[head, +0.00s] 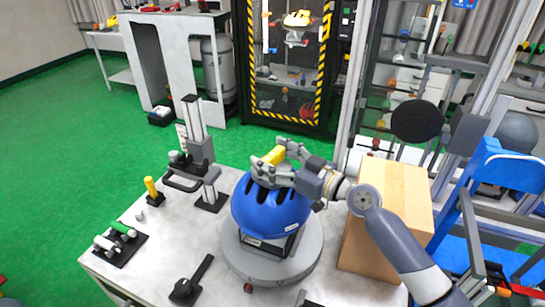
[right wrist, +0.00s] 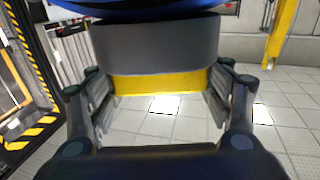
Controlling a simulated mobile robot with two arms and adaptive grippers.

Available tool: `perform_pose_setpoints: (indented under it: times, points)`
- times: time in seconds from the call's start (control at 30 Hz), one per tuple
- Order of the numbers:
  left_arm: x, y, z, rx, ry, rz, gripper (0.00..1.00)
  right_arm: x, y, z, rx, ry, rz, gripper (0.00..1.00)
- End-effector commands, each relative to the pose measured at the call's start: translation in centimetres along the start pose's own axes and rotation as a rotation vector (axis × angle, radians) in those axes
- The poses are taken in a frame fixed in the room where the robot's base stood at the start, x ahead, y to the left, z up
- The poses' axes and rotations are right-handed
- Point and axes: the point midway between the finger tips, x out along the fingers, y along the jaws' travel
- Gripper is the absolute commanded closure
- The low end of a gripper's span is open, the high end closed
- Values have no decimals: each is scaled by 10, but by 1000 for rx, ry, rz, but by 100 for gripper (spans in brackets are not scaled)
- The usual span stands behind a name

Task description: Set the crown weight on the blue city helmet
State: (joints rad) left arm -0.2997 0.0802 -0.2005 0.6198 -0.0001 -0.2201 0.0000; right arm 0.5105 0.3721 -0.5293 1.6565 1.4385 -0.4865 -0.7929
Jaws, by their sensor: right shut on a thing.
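The blue city helmet (head: 270,212) sits upright on a round grey stand on the workbench. My right gripper (head: 275,166) is above the helmet's top, its arm coming in from the right. It is shut on the crown weight (head: 274,156), whose yellow part shows between the fingers. In the right wrist view the crown weight (right wrist: 155,52) is a dark grey block with a yellow band, between both fingers. The blue helmet (right wrist: 130,4) shows at that view's top edge, close to the grey side. I cannot tell whether they touch. My left gripper is out of view.
A cardboard box (head: 395,190) stands right of the helmet, under my right arm. A dark upright stand (head: 200,150) rises at the bench's back left. A yellow-handled tool (head: 152,187) and a black rack (head: 120,245) lie left.

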Motion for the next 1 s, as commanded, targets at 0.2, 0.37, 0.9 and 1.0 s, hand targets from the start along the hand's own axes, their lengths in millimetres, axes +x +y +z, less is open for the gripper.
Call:
perform_pose_setpoints:
  times: [0.2,0.37,0.9,1.0]
  points:
    - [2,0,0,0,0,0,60,0,0,-1,-1,7,1,88]
    - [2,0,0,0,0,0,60,0,0,-1,0,4,1,4]
    - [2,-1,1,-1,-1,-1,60,-17,1,6,1,-6,1,4]
    - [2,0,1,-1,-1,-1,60,-36,0,5,0,-7,1,4]
